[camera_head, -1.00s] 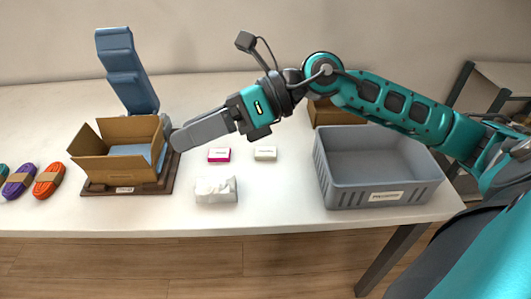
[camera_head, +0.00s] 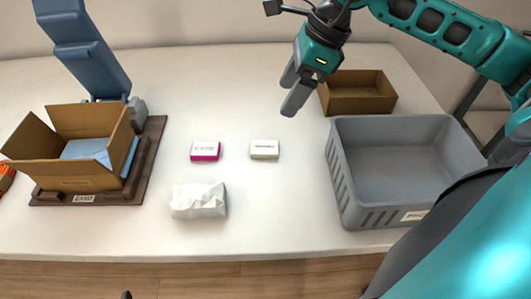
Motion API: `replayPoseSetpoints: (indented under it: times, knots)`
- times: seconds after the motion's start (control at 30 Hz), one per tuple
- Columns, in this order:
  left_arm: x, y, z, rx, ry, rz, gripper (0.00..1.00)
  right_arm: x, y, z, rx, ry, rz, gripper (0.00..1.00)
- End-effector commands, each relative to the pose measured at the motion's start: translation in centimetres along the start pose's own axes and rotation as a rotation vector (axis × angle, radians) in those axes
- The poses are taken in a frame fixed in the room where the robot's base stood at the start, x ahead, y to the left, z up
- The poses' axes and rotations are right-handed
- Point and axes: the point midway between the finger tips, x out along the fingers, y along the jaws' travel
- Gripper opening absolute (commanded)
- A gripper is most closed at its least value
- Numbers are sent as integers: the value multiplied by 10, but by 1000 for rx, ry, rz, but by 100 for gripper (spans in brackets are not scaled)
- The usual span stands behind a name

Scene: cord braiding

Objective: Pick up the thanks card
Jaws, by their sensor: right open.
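A small cream block, perhaps a stack of cards (camera_head: 264,149), lies on the white table in the middle. Its dark print is too small to read surely. A white-topped block with pink sides (camera_head: 205,151) lies to its left, with print that looks like "CARE". I cannot tell for sure which one is the thanks card. My right gripper (camera_head: 287,98) is open and empty, above the table and behind the cream block, with its fingers pointing down and left. My left gripper is not in view.
An open cardboard box (camera_head: 82,183) with blue contents stands on a brown base at left. A crumpled white paper bundle (camera_head: 199,200) lies in front of the blocks. A grey crate (camera_head: 345,180) and a brown open box (camera_head: 357,104) stand at right.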

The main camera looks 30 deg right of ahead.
Motion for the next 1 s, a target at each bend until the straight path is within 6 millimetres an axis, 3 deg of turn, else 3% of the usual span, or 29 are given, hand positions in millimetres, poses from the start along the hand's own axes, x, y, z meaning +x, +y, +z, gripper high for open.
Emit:
replayPoseSetpoints:
  times: [0.03, 0.2, 0.5, 0.77, 1.0]
  knots:
    - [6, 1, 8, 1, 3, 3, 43, 12, 0, -5, -1, -1, -1, 77]
    - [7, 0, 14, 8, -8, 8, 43, 23, 0, -7, 0, -2, 1, 77]
    - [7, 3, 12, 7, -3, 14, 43, 74, 1, -7, 0, -2, 4, 77]
    - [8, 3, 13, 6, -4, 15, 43, 97, 0, -7, 0, -2, 2, 77]
    - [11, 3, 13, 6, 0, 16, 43, 131, -2, -11, 1, -2, 3, 77]
